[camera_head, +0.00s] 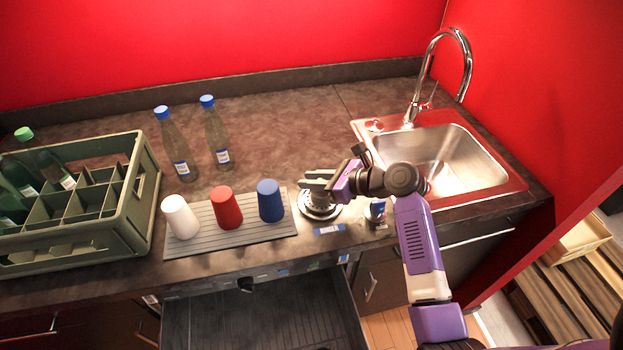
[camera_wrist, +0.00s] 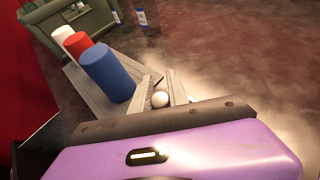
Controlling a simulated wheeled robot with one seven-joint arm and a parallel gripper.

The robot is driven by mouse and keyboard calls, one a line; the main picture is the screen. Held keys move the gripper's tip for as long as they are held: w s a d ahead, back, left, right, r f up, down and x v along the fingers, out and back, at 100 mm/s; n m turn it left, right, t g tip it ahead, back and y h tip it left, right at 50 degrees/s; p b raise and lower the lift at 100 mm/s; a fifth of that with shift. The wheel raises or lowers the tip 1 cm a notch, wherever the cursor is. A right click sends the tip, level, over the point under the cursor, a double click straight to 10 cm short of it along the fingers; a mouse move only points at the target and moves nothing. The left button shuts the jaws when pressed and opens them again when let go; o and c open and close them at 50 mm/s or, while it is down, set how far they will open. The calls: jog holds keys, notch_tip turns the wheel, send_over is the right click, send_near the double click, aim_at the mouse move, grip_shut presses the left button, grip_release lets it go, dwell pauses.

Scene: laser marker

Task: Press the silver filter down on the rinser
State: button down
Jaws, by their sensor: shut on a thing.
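The round silver rinser (camera_head: 322,210) sits on the counter to the right of the cup mat, partly covered by my gripper (camera_head: 308,184). In the wrist view my gripper (camera_wrist: 164,82) has its two grey fingers close around a small pale round knob (camera_wrist: 159,99). The knob appears to be part of the silver filter, which I cannot tell apart from the rinser in the head view. My gripper is shut on it, just above the rinser. How closely the filter meets the rinser is hidden.
A white cup (camera_head: 180,217), a red cup (camera_head: 226,208) and a blue cup (camera_head: 270,201) stand left on a grey ribbed mat (camera_head: 215,246). Two bottles stand behind. A green crate (camera_head: 140,205) is far left, the sink (camera_head: 440,155) right. An open drawer (camera_head: 260,310) juts out in front.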

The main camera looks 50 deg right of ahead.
jog(key=shift+f, duration=0.6)
dwell(1.4)
jog(key=shift+r, duration=0.1)
notch_tip(320, 180, up, 2)
jog(key=p, duration=0.3)
jog(key=shift+r, duration=0.25)
jog(key=shift+r+p, duration=0.3)
jog(key=shift+r, duration=2.9)
